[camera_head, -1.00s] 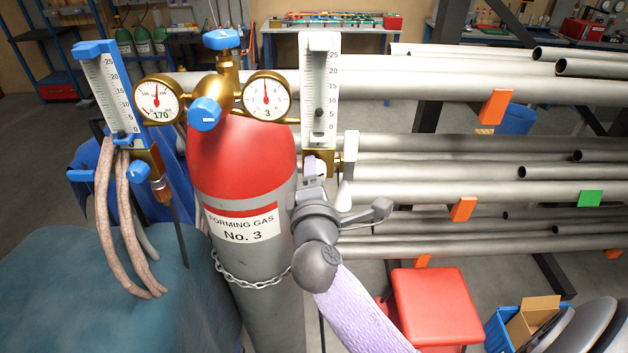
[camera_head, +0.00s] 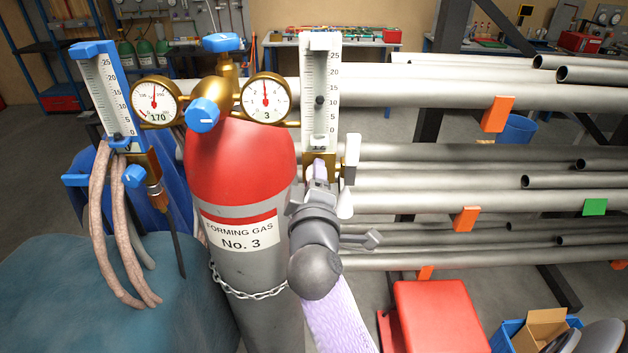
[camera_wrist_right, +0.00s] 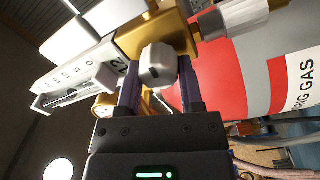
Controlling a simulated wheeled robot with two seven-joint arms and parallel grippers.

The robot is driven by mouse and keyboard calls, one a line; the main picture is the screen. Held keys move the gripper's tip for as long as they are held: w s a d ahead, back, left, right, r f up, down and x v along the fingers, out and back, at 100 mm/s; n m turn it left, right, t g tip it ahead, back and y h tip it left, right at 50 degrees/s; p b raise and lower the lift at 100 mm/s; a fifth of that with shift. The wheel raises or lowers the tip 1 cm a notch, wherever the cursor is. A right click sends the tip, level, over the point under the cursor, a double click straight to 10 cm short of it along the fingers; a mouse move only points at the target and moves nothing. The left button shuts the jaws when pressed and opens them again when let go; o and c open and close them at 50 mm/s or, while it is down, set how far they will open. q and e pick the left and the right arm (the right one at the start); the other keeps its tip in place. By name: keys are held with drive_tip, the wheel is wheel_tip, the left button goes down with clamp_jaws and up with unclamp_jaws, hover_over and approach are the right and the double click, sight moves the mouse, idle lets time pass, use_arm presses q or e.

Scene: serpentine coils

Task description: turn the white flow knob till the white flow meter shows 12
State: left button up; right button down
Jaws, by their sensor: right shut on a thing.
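The white flow meter (camera_head: 319,60) stands upright right of the gas cylinder's gauges in the head view. Its dark float sits at about 10, between the 5 and 15 marks. Part of its body shows in the wrist view (camera_wrist_right: 85,62). The white flow knob (camera_wrist_right: 158,65) is between the two fingers of my right gripper (camera_wrist_right: 160,88) in the wrist view, and the fingers are shut on it. My left gripper is out of view.
The red-topped forming gas cylinder (camera_head: 240,160) stands left of my right gripper, with a chain (camera_head: 250,294) around it. A blue flow meter (camera_head: 105,90) with hoses is further left. Racked metal pipes (camera_head: 450,180) lie behind right. A red stool (camera_head: 438,315) stands at lower right.

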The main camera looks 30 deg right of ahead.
drive_tip(key=shift+f, duration=0.1)
idle(0.3)
drive_tip(key=shift+c, duration=1.2)
unclamp_jaws()
